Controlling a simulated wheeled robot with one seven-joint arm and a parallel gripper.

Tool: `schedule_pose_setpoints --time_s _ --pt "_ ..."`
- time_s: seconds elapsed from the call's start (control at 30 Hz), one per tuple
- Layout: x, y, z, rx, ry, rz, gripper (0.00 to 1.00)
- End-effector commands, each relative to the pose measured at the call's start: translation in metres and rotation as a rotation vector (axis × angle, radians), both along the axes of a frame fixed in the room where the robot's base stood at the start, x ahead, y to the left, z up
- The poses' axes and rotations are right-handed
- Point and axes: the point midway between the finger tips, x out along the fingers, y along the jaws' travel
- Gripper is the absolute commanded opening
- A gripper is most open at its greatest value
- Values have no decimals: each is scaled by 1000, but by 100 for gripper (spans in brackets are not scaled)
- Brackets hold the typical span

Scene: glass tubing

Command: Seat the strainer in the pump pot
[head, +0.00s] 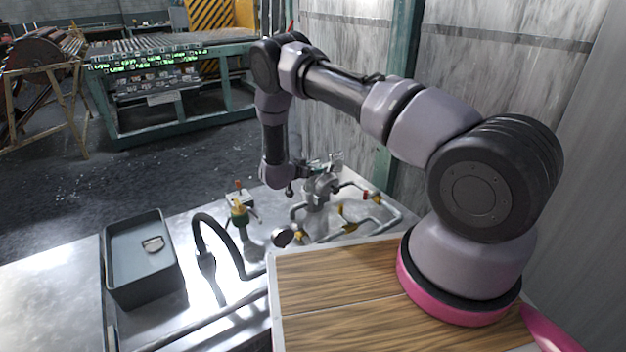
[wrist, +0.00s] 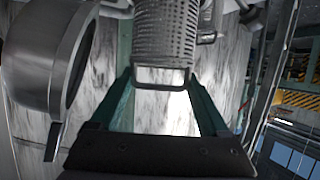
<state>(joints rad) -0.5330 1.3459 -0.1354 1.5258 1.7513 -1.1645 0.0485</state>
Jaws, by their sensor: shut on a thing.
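The strainer (wrist: 165,32) is a grey perforated metal basket. My gripper is shut on the strainer. A grey metal cylinder with a round dark mouth (wrist: 45,60) stands to its left, apart from it; it looks like the pump pot. In the head view my gripper (head: 312,168) is held level over the grey pump assembly (head: 320,188). The strainer is too small to make out clearly there, and the pot's inside is hidden.
Pipes with yellow and red fittings (head: 372,197) surround the pump. A round dark disc (head: 283,237) lies in front.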

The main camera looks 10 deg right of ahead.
Motion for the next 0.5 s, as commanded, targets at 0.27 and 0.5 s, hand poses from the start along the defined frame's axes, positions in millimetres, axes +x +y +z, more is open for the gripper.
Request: schedule_pose_setpoints --time_s 0.27,0.5 --pt "0 -1 -35 1 1 0 0" --pt "0 0 -36 2 -2 0 0"
